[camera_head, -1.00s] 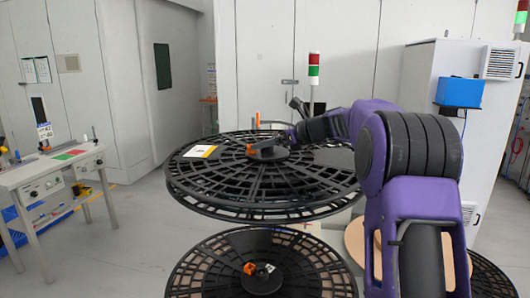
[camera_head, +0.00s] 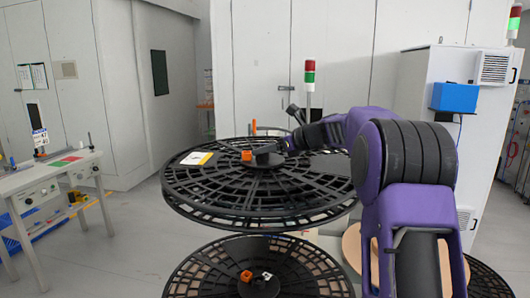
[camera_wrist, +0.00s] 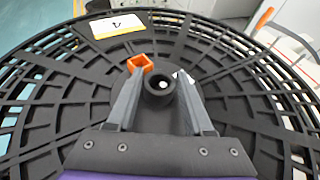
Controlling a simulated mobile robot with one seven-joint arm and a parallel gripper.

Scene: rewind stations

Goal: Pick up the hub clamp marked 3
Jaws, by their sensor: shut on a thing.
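The upper black spoked reel (camera_head: 200,195) lies flat, with a round black hub clamp (camera_wrist: 160,86) at its centre. The clamp has an orange block (camera_wrist: 141,64) on one side and a small white tag (camera_wrist: 184,77) on the other; its mark is not legible. My gripper (camera_head: 276,157) reaches in from the right, its fingers (camera_wrist: 157,90) shut on this clamp from both sides. I cannot tell whether the clamp is clear of the reel. A similar clamp (camera_head: 258,286) with an orange block and a white marked tag sits on the lower reel (camera_head: 200,270).
A white and yellow label (camera_head: 196,158) lies on the upper reel; it also shows in the wrist view (camera_wrist: 117,25). A workbench (camera_head: 60,178) stands at the left, and a white cabinet (camera_head: 455,130) stands behind my arm. The floor between bench and reels is clear.

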